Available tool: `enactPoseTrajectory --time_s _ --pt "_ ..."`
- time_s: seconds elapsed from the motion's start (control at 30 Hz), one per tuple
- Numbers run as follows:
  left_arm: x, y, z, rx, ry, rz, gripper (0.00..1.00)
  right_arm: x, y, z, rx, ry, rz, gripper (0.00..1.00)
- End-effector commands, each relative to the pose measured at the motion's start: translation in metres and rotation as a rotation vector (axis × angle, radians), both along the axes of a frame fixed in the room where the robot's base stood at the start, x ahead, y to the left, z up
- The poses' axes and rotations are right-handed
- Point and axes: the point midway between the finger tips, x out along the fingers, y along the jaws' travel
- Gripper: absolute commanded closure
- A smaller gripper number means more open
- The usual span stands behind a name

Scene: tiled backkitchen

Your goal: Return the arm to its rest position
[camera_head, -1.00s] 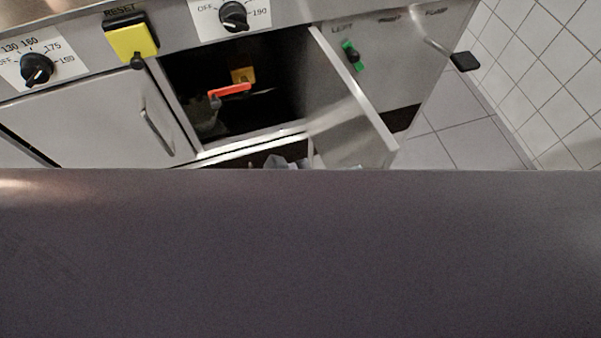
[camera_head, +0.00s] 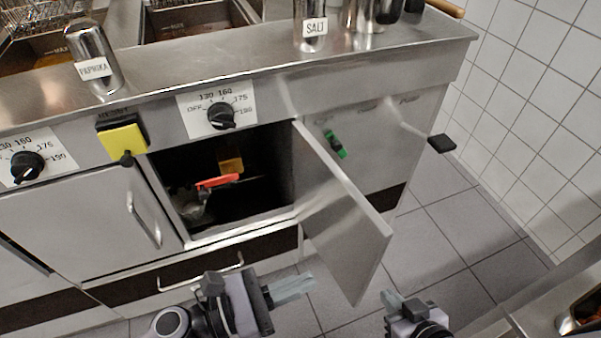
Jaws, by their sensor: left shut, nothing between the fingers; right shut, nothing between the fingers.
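My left gripper (camera_head: 292,288) is at the bottom centre of the head view, below the open cabinet. Its pale fingers are together and empty, pointing right. My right gripper (camera_head: 391,300) is further right at the bottom edge. Its fingers are shut and empty, pointing up and left. Both appear in front of the fryer unit, with the tiled floor behind them. I cannot tell how close the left gripper is to the drawer handle (camera_head: 201,273).
The cabinet door (camera_head: 345,225) stands open, jutting out above and between my grippers. Inside the cabinet is a red-orange lever (camera_head: 217,182). The paprika shaker (camera_head: 93,60) and salt shaker (camera_head: 312,30) stand on the counter. A steel surface (camera_head: 535,300) is at the lower right.

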Motion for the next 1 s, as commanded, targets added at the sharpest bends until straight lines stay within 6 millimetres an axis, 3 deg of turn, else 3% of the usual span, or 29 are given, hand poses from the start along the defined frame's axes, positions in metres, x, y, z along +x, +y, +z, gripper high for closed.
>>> enactPoseTrajectory --time_s 0.17,0.47,0.77,1.0 --pt "0.000 0.004 -0.010 0.141 -0.222 0.031 1.00 0.000 0.000 0.000 0.001 0.000 -0.001 1.00" --pt "0.008 0.034 -0.045 0.656 -0.845 0.062 1.00 0.000 0.000 0.000 0.002 0.000 -0.001 1.00" --pt "0.014 0.095 -0.086 1.285 -1.359 -0.097 1.00 0.000 0.000 0.000 0.001 0.000 -0.002 1.00" --pt "0.007 0.163 -0.112 1.795 -1.659 -0.468 1.00 -0.001 0.000 -0.001 0.001 0.002 -0.003 1.00"
